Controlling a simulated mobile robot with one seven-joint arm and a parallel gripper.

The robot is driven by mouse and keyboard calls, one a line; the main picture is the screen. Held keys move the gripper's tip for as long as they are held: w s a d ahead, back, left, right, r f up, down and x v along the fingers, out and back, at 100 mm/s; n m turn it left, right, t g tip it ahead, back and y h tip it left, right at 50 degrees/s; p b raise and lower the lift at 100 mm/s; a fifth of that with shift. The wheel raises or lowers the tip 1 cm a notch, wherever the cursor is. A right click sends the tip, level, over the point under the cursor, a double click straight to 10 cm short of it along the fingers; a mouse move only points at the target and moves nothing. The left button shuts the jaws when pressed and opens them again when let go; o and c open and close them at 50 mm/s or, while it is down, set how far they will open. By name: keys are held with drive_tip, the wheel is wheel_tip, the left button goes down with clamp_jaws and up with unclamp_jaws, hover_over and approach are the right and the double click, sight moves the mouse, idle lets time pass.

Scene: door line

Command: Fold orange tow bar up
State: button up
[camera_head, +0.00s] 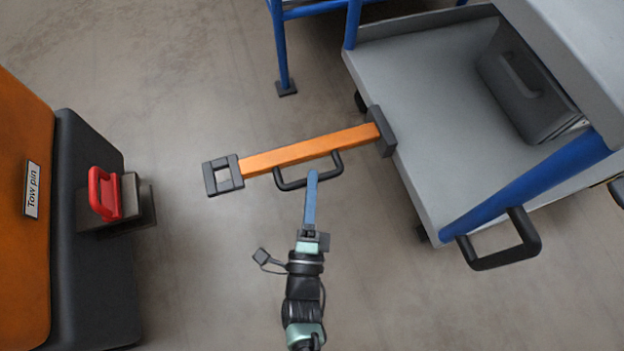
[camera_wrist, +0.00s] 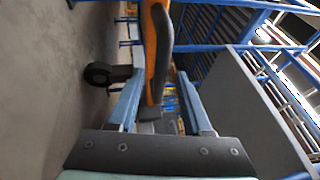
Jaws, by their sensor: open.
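The orange tow bar (camera_head: 305,151) sticks out leftward from the grey cart, lowered and roughly level, with a square black eye (camera_head: 222,175) at its free end. A black handle (camera_head: 295,186) is fixed along its near side. My gripper (camera_head: 312,174) is at the right part of this handle; the head view shows its blue fingers nearly edge-on. In the wrist view my gripper (camera_wrist: 158,76) is open, with the orange bar (camera_wrist: 151,55) and its dark handle (camera_wrist: 163,45) in line with the gap between the fingers. I cannot tell whether the fingers touch the handle.
The grey cart (camera_head: 400,105) with blue posts stands at the right, with a black side handle (camera_head: 500,245). An orange and black vehicle (camera_head: 25,220) with a red tow pin (camera_head: 102,194) stands at the left. A blue frame (camera_head: 283,50) stands behind.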

drive_tip(key=shift+x, duration=0.75)
clamp_jaws()
idle(0.9)
